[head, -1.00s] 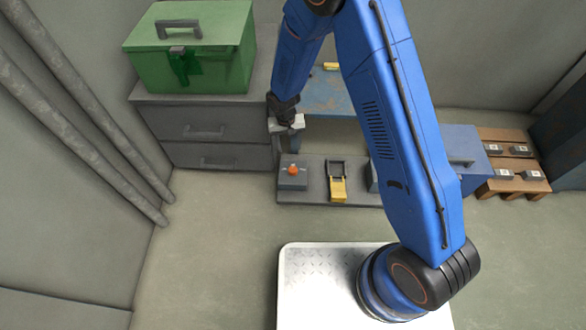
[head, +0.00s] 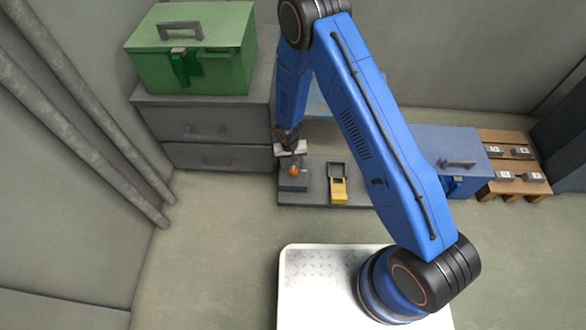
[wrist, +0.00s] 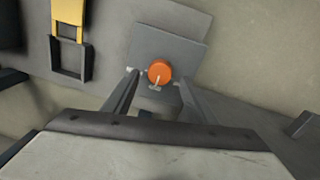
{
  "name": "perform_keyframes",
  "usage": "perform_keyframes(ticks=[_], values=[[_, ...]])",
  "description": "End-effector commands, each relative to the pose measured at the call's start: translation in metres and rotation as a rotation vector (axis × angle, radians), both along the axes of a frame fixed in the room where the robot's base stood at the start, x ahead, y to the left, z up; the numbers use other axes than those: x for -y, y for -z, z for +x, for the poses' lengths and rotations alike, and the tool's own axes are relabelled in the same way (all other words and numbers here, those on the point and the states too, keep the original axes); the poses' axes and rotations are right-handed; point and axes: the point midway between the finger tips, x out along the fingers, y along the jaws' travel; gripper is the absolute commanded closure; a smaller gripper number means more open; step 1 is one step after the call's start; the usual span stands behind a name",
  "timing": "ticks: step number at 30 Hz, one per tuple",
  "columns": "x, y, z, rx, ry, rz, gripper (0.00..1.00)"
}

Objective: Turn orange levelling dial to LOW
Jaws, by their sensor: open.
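The orange levelling dial (head: 293,171) sits on a small grey box (head: 292,184) at the left end of a low dark plate. In the wrist view the dial (wrist: 159,72) shows from above, with a pale pointer mark at its lower edge; its lettering is too small to read. My gripper (head: 292,158) is just above and behind the dial in the head view. In the wrist view my gripper (wrist: 152,88) is open, its two fingers either side of the dial's near edge. I cannot tell whether they touch it.
A yellow latch or switch (head: 338,188) stands on the same plate (head: 313,192) to the right of the dial. A grey drawer cabinet (head: 205,125) with a green case (head: 190,55) stands at the left. A blue box (head: 452,150) and a wooden pallet (head: 520,180) are at the right.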

Motion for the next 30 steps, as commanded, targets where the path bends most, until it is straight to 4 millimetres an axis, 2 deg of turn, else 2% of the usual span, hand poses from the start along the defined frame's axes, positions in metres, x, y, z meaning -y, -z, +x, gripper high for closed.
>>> perform_keyframes(ticks=[3,7,17,18,23,30], values=[[0.001,0.013,0.000,0.000,0.000,0.000,0.48],[0.002,0.021,0.000,-0.001,0.001,0.000,0.48],[0.002,0.024,0.000,0.000,0.000,0.000,0.48],[0.002,0.024,0.000,0.000,0.000,0.000,0.51],[0.002,0.024,0.000,0.000,0.000,0.000,0.89],[0.002,0.024,0.000,0.000,-0.010,0.000,0.89]])
